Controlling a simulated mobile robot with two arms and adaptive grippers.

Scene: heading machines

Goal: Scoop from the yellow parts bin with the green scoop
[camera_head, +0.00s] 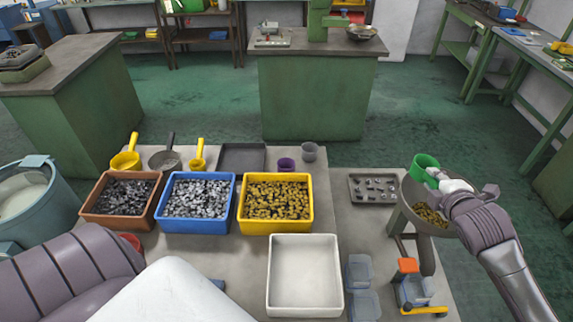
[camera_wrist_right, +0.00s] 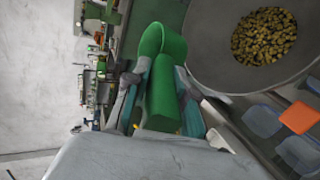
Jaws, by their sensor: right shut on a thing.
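The yellow parts bin (camera_head: 275,205) stands on the table, full of brass-coloured parts. The green scoop (camera_head: 424,168) is up at the right, above the rim of a grey round pan (camera_head: 407,200) that holds some brass-coloured parts (camera_head: 430,214). My right gripper (camera_head: 447,184) is shut on the scoop. In the right wrist view the scoop (camera_wrist_right: 165,80) lies between the fingers, beside the pan (camera_wrist_right: 210,55) with its heap of parts (camera_wrist_right: 263,35). The inside of the scoop's cup is hidden. My left gripper is out of view.
A blue bin (camera_head: 196,203) and a brown bin (camera_head: 121,200) with dark parts stand left of the yellow one. An empty white tray (camera_head: 304,276) is in front. Clear boxes (camera_head: 362,287), a grey parts tray (camera_head: 375,188) and an orange-topped item (camera_head: 407,266) stand near the pan.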

